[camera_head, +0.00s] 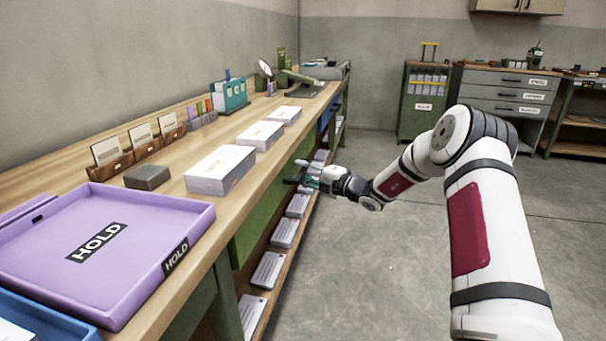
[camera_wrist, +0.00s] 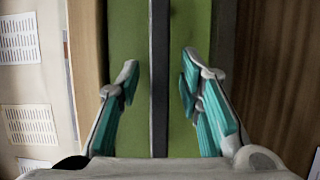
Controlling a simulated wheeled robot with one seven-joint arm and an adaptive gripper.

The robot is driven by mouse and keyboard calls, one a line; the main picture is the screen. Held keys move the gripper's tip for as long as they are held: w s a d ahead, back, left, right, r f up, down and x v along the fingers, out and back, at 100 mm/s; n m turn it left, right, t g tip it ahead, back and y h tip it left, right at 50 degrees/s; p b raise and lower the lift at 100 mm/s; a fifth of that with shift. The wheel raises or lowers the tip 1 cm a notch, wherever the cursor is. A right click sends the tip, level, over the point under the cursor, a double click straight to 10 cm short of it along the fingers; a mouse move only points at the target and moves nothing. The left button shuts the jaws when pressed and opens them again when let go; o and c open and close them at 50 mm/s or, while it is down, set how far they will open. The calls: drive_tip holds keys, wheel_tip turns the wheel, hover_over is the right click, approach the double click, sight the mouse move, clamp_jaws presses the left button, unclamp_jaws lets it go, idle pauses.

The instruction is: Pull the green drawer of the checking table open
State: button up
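The checking table (camera_head: 160,262) is a long wooden bench on the left. The green drawer (camera_head: 262,215) is a green front below its top, and it appears closed. My gripper (camera_head: 300,180) is at the drawer's far part. In the wrist view the green front (camera_wrist: 188,140) fills the middle, crossed by a long dark bar (camera_wrist: 158,100) that looks like its handle. My gripper (camera_wrist: 160,75) is open there, with one teal finger on each side of the bar. A gap shows between each finger and the bar.
A purple HOLD tray (camera_head: 110,245), white paper stacks (camera_head: 220,168) and a dark block (camera_head: 147,177) stand on the tabletop. A lower shelf (camera_head: 285,262) with papers lies below the drawer. The grey floor (camera_head: 400,270) to the right is clear near the table.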

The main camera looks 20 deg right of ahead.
clamp_jaws()
drive_tip(key=shift+s+d, duration=0.1)
drive_tip(key=s+d+p, duration=0.4)
drive_tip(key=s+d, duration=0.2)
drive_tip(key=d, duration=0.3)
drive_tip(key=s+d+p, duration=0.5)
drive_tip(key=s+d, duration=0.2)
drive_tip(key=d, duration=0.3)
drive_tip(key=shift+d, duration=0.25)
unclamp_jaws()
drive_tip(key=shift+w, duration=0.1)
drive_tip(key=v, duration=1.2)
